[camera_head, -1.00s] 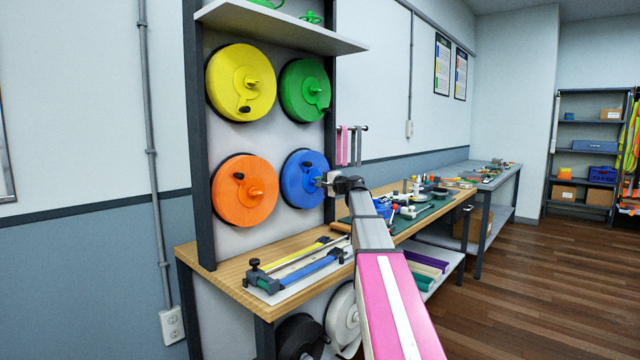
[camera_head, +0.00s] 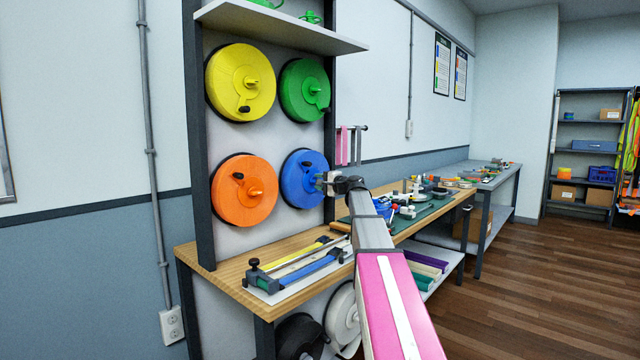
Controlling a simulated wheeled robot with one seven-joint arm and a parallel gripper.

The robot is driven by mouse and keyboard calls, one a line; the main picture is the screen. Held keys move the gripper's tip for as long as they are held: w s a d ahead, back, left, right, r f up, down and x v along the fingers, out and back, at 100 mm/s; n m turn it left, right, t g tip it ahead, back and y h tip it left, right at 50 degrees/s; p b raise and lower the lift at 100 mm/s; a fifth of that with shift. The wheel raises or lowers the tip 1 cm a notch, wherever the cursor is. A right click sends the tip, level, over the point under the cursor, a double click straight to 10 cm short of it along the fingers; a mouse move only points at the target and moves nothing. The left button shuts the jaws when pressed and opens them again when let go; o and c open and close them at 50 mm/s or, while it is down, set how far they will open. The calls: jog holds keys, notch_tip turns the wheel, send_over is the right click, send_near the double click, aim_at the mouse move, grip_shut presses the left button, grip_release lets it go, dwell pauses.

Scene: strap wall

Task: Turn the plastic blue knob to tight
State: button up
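The blue disc (camera_head: 297,187) is mounted at the lower right of the four coloured discs on the upright panel. A small dark piece shows on its upper face. My gripper (camera_head: 326,181) is at the right side of the blue disc, over its centre-right part. The gripper covers that part of the disc, so any knob there is hidden. I cannot tell whether the fingers are open or shut, or whether they touch the disc.
Yellow (camera_head: 240,82), green (camera_head: 304,90) and orange (camera_head: 244,190) discs surround the blue one. A shelf (camera_head: 280,27) is above. Below, the wooden bench (camera_head: 225,268) carries a strap-cutting fixture (camera_head: 300,265). Tools and parts lie on the bench to the right.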

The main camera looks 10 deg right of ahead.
jog(key=v, duration=1)
jog(key=shift+s+d, duration=0.25)
jog(key=shift+s, duration=0.05)
